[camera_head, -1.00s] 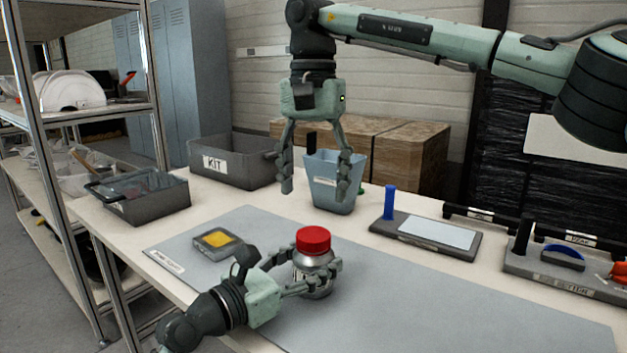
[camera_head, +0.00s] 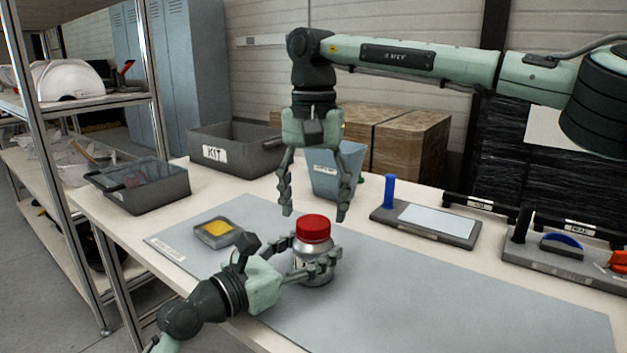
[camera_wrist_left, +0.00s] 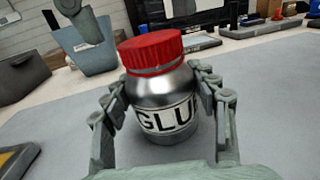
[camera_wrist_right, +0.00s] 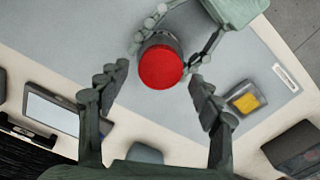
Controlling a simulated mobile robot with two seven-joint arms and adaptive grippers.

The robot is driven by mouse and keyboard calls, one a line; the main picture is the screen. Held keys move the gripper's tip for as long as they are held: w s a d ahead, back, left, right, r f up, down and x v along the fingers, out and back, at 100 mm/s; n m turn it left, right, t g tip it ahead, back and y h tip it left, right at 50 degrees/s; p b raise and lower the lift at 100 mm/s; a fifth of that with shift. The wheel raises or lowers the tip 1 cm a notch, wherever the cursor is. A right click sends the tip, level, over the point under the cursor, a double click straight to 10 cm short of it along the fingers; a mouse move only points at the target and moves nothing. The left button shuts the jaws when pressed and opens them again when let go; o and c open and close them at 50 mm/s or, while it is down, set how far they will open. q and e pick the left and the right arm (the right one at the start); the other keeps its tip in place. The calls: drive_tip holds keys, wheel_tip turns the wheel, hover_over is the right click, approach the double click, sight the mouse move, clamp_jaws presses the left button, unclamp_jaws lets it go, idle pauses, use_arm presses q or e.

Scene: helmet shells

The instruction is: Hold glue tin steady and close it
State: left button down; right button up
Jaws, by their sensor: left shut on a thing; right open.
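The glue tin (camera_head: 314,270) is a silver bottle standing upright on the grey mat; its label shows in the left wrist view (camera_wrist_left: 165,118). A red lid (camera_head: 314,228) sits on its top, and it also shows in the left wrist view (camera_wrist_left: 151,48). My left gripper (camera_head: 307,262) is shut around the tin's body from the left. My right gripper (camera_head: 315,214) is open, pointing down above the red lid and apart from it. In the right wrist view the lid (camera_wrist_right: 161,66) lies ahead, between and beyond the open fingers.
A small tray with a yellow pad (camera_head: 217,231) lies on the mat (camera_head: 440,300) left of the tin. Behind are a grey KIT bin (camera_head: 232,150), a blue bin (camera_head: 325,180) and a board with a blue post (camera_head: 425,224). The mat's right part is clear.

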drive_tip(key=shift+f, duration=1.1)
